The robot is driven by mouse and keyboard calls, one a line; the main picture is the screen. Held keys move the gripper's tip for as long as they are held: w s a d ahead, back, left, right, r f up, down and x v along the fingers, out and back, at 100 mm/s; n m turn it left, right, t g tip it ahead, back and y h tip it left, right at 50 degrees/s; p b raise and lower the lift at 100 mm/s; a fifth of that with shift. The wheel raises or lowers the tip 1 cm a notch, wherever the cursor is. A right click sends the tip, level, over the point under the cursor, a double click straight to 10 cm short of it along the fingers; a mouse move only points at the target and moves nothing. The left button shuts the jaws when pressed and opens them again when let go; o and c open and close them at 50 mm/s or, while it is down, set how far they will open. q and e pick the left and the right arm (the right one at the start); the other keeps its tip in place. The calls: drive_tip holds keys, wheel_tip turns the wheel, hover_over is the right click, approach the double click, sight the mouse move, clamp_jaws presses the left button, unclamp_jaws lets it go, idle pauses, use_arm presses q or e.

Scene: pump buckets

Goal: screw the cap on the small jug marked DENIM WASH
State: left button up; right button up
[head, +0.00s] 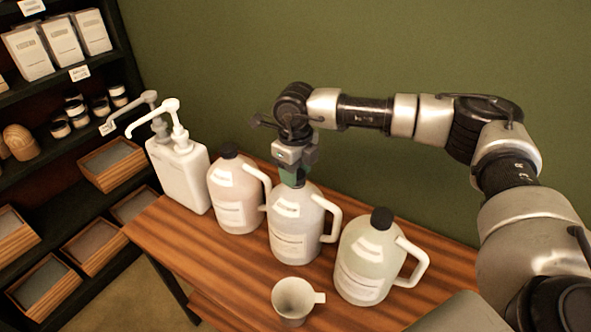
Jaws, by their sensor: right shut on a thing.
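Three translucent handled jugs stand upright in a row on the wooden table. My right gripper (292,178) points down over the mouth of the middle jug (297,225). It is shut on the cap, which the fingers hide. I cannot tell how the cap sits on the neck. The left jug (236,196) and the right jug (366,263) each wear a dark cap. The labels are too small to read, so I cannot confirm which says DENIM WASH. My left gripper is out of view.
A white pump container (180,177) stands at the table's left end. A white mug (293,300) sits in front of the middle jug. A dark shelf (60,150) with boxes and jars is at left. The table's (190,245) front left is clear; a green wall is behind.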

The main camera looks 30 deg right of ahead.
drive_tip(key=o, duration=1)
drive_tip(key=shift+c, duration=0.2)
